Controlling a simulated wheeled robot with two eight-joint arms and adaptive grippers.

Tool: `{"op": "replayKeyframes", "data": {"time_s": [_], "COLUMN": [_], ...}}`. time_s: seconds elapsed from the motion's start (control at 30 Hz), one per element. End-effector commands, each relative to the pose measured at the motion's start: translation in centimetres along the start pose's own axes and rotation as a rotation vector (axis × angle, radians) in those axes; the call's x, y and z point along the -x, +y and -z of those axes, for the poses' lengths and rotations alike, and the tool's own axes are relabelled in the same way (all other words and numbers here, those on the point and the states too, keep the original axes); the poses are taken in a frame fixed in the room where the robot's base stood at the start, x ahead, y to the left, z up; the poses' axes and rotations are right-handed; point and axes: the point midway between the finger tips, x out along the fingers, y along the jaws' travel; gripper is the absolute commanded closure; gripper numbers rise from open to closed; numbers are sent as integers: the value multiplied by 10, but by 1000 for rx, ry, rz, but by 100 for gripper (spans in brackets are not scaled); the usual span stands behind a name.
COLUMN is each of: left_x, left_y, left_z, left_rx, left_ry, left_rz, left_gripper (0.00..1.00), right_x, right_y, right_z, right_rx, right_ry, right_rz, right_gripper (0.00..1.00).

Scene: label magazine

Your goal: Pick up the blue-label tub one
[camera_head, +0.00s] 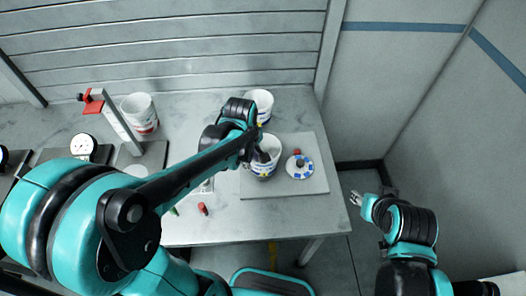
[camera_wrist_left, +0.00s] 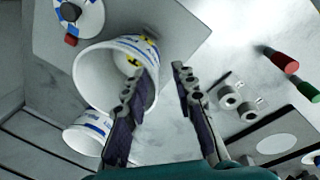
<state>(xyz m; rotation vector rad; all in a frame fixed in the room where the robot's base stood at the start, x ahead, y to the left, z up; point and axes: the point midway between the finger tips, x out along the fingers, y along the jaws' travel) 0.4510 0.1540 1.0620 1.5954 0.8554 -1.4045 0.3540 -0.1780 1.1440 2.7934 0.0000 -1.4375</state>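A white tub (camera_head: 264,170) with a blue and yellow label stands on a pale board. It shows large in the left wrist view (camera_wrist_left: 90,75), its open mouth toward the camera. My left gripper (camera_head: 262,150) is at this tub's rim. In the left wrist view the gripper (camera_wrist_left: 160,72) is open, one finger over the tub's mouth and the other outside, with the rim's edge between them. Contact cannot be told. A second white tub (camera_head: 260,103) stands behind; blue print shows on it in the left wrist view (camera_wrist_left: 88,135). My right gripper (camera_head: 355,198) is off the table's right side.
A white tub with red print (camera_head: 144,122) stands at the back left, beside a stand with a red clamp (camera_head: 92,104). A blue-and-white ring (camera_head: 299,171) lies on the board (camera_head: 285,188). A red-capped marker (camera_head: 203,209) lies near the front. The front right tabletop is clear.

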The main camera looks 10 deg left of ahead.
Motion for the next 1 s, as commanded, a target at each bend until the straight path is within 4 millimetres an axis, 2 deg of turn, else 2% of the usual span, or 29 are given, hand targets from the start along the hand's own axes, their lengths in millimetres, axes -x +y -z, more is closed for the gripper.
{"op": "replayKeyframes", "data": {"time_s": [0.1, 0.27, 0.8, 1.0], "left_x": [-5, -16, -86, -88], "left_y": [6, 8, 9, 9], "left_z": [1, 0, 2, 2], "left_rx": [87, 133, 132, 132], "left_ry": [-15, -21, -21, -21], "left_rz": [34, 51, 50, 50], "left_gripper": [73, 73, 73, 73], "right_x": [7, 7, -10, -10], "right_y": [0, 0, 0, 0], "right_z": [5, 5, -7, -7], "right_rx": [0, 0, 0, 0], "right_ry": [0, 0, 0, 0], "right_rz": [0, 0, 0, 0], "right_gripper": [60, 60, 60, 60]}}
